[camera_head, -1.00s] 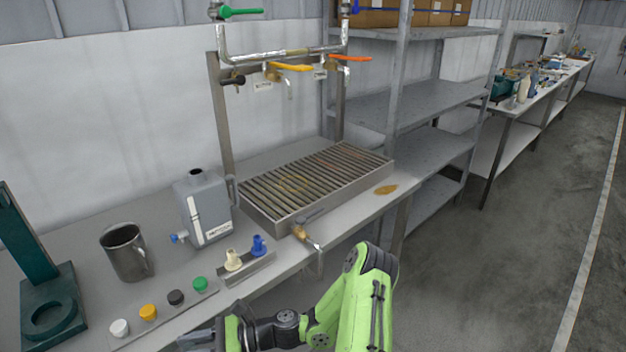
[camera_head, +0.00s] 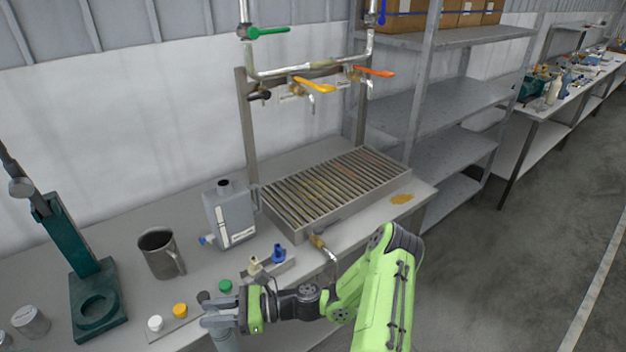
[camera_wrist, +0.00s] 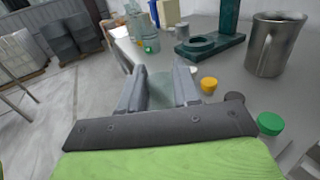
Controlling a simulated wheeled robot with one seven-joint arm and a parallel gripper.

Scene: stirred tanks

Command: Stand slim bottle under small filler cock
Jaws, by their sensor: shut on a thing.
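My gripper (camera_head: 217,318) is shut on a pale, translucent slim bottle (camera_head: 226,341), held in front of the bench edge. The bottle also shows between the fingers in the wrist view (camera_wrist: 160,88); its lower part is cut off in the head view. Filler cocks hang from the pipe frame above the slatted drip tray (camera_head: 292,232): one with a yellow lever (camera_head: 314,84) and one with an orange lever (camera_head: 374,71). I cannot tell for sure which is the small one. The tray's slats look empty, and my gripper is well left of and in front of it.
A grey jerrycan (camera_head: 230,215) stands left of the tray, a steel mug (camera_head: 161,255) farther left, then a green stand (camera_head: 97,305). Coloured caps (camera_head: 180,310) line the bench front. A brass drain cock (camera_head: 320,243) juts from the tray's front.

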